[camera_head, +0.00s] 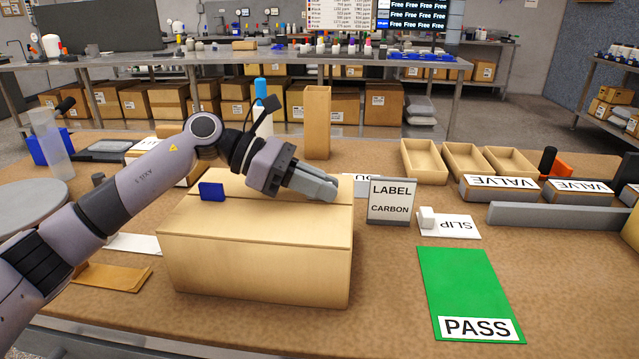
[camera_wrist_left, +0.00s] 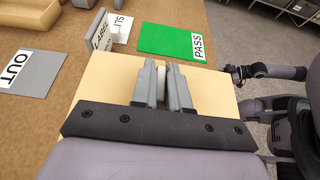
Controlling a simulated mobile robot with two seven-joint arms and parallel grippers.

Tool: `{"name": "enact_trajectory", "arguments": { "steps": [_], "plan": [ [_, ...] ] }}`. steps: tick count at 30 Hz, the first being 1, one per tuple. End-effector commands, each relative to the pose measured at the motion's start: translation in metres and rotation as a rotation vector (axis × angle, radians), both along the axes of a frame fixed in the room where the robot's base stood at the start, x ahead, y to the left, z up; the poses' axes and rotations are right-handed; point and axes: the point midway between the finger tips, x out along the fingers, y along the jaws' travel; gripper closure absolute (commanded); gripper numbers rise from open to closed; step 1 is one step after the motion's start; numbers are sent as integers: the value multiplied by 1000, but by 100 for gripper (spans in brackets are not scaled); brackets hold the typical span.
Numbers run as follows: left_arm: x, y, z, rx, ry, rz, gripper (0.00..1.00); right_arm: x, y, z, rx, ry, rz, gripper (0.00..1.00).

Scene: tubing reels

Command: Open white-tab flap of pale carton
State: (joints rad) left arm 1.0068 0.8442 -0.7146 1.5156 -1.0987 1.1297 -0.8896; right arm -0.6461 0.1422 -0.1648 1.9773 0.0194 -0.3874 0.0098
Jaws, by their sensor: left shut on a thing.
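The pale carton (camera_head: 255,265) stands on the brown table, its top looking flat and closed, with a seam across it. A blue tab (camera_head: 211,191) stands at the left of its top. My left gripper (camera_head: 334,190) is over the right end of the top, its fingers close together. In the left wrist view, my left gripper (camera_wrist_left: 164,82) is shut on the small white tab (camera_wrist_left: 161,79), of which a sliver shows between the fingers; the head view hides it. In the wrist view, my right arm is small and dark at the right, and its fingers cannot be made out.
A LABEL CARBON sign (camera_head: 391,201) stands just right of the carton, with a SLIP card (camera_head: 455,229) and green PASS mat (camera_head: 465,285) beyond. A tall open brown box (camera_head: 317,125) and a blue-capped bottle (camera_head: 262,110) stand behind. An orange-brown envelope (camera_head: 115,277) lies left.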

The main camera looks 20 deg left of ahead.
Motion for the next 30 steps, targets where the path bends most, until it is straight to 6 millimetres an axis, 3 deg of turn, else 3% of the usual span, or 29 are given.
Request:
{"name": "enact_trajectory", "arguments": {
  "steps": [10,24,30],
  "plan": [
    [7,1,19,-46,155,0,100,1,0,22,-4,-17,3,57],
    [25,6,41,-137,471,0,100,-3,-3,37,-13,-5,-1,57],
    [31,8,44,-136,467,0,100,-3,-3,36,-12,-4,-2,57]
  ]
}}
